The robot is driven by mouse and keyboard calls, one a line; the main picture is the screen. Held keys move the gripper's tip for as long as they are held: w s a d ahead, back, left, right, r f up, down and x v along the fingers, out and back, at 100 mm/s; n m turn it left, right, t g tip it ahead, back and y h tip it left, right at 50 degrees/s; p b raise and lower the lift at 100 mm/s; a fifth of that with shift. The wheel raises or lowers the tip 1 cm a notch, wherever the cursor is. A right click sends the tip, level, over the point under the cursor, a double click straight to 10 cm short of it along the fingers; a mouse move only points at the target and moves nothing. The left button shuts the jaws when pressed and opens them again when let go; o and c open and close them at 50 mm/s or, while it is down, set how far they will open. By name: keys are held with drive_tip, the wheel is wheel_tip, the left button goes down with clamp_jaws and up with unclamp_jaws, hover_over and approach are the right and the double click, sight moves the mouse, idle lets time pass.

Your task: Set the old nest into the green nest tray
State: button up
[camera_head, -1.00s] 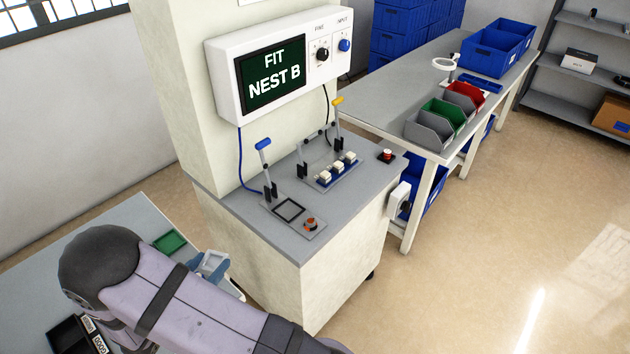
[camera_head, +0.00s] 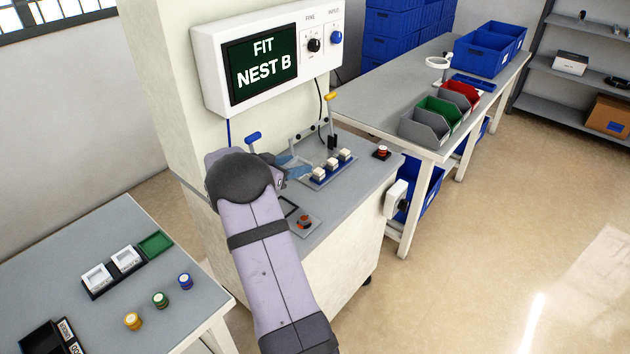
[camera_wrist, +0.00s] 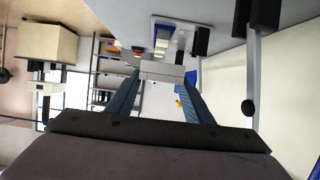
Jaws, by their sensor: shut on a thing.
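My gripper (camera_head: 300,168) is over the machine's worktop, with its blue fingers beside the row of white pieces. In the wrist view my gripper (camera_wrist: 161,78) is shut on a pale, flat-sided nest (camera_wrist: 162,71), held across the fingertips. In the head view the held nest is small and hard to make out. The green nest tray (camera_head: 155,244) lies on the left table, well to the left of my gripper, and looks empty. A dark square seat (camera_head: 288,208) on the machine top is partly hidden by my arm.
A black holder (camera_head: 95,292) with two white nests (camera_head: 125,258) adjoins the green tray. Yellow, green and blue round stacks (camera_head: 160,299) stand nearby. Levers with a blue (camera_head: 253,137) and a yellow handle (camera_head: 330,96) rise near my gripper. The display (camera_head: 263,70) reads FIT NEST B.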

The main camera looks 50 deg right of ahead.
sight(300, 197)
drive_tip(key=shift+s+d+r, duration=0.2)
drive_tip(key=shift+s+d, duration=0.05)
drive_tip(key=shift+d, duration=0.5)
drive_tip(key=shift+f, duration=5)
drive_tip(key=shift+f, duration=0.15)
drive_tip(key=o, duration=1.1)
drive_tip(key=shift+a, duration=0.1)
drive_tip(key=shift+r, duration=0.2)
drive_tip(key=v, duration=1.2)
drive_tip(key=shift+f+b, duration=0.1)
drive_tip(key=shift+b, duration=0.2)
